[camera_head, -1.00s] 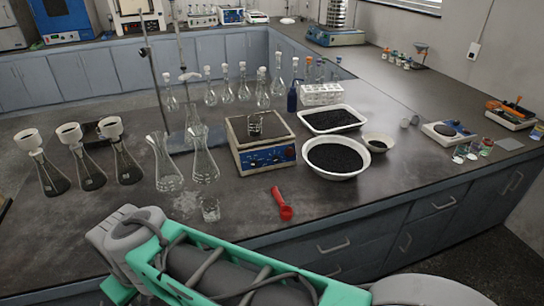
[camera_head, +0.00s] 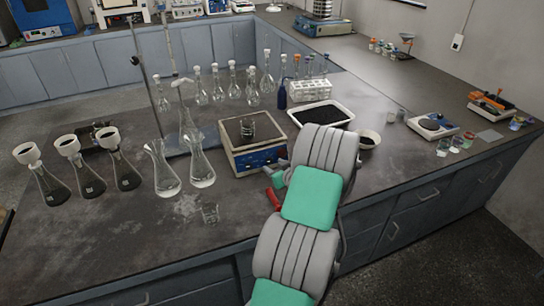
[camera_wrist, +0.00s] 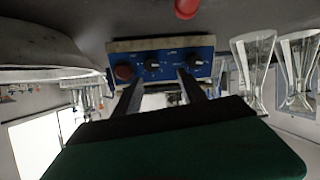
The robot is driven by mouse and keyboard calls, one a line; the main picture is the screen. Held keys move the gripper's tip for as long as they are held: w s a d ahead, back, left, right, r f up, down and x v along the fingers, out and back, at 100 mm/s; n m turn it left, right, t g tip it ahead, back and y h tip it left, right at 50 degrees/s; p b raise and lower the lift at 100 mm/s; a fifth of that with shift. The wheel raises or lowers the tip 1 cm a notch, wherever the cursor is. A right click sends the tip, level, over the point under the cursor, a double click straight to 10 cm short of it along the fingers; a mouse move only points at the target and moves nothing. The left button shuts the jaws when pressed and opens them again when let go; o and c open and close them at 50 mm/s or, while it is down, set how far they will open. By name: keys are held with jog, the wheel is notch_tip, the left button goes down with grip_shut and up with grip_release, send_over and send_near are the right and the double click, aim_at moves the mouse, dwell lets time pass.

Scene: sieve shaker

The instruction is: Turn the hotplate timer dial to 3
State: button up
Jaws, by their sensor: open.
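The hotplate (camera_head: 238,160) stands on the counter with its blue front panel partly hidden by my arm in the head view. The wrist view is upside down and shows the blue panel (camera_wrist: 172,56) with a red knob (camera_wrist: 124,72), a black dial (camera_wrist: 152,64) in the middle and another black dial (camera_wrist: 195,61) at the right. Their markings are too small to read, so I cannot tell which is the timer dial or its setting. My gripper (camera_wrist: 160,80) is open and empty, its fingers pointing at the panel, with the middle dial between their lines. Contact is not visible.
A beaker (camera_head: 248,129) sits on the hotplate. A red scoop (camera_head: 274,199) lies in front of it, beside my arm. A white tray (camera_head: 298,117) of black grains is behind my arm.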

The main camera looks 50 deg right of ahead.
aim_at(270, 161)
jog(key=shift+h, duration=0.3)
jog(key=x, duration=0.2)
jog(key=p+x, duration=0.1)
jog(key=x, duration=0.2)
jog(key=s+d+p+x, duration=0.1)
jog(key=x, duration=0.1)
jog(key=shift+w+d+f, duration=0.2)
jog(key=shift+w+f, duration=0.1)
jog(key=shift+f, duration=0.05)
jog(key=shift+c, duration=0.2)
grip_shut()
